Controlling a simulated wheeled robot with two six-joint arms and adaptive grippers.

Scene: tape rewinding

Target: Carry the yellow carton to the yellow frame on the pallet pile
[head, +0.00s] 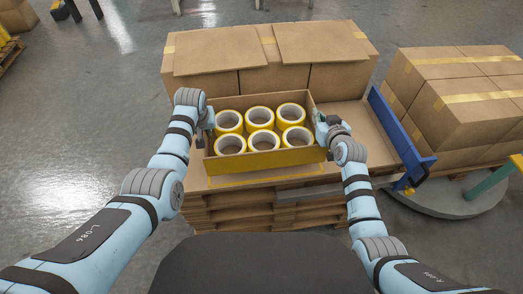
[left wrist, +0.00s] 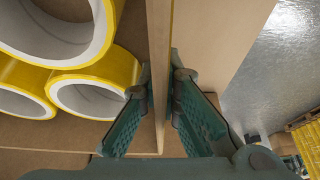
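The yellow carton (head: 283,159) is an open brown box with a yellow band along its front, holding several yellow tape rolls (head: 261,117). The yellow frame (head: 262,178) shows as a thin line on the pallet pile (head: 250,207), just in front of and below the carton; the carton hides the rest. I cannot tell whether the carton touches the pile. My left gripper (head: 208,124) is shut on the carton's left wall; the left wrist view shows its fingers (left wrist: 160,82) on both sides of that wall (left wrist: 158,40). My right gripper (head: 320,121) is at the right wall and appears shut on it.
Large closed cardboard boxes (head: 270,60) stand right behind the carton. A blue rail (head: 396,125) edges the right side of the pile. More taped boxes (head: 460,100) stand on a round grey base (head: 446,203) at the right.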

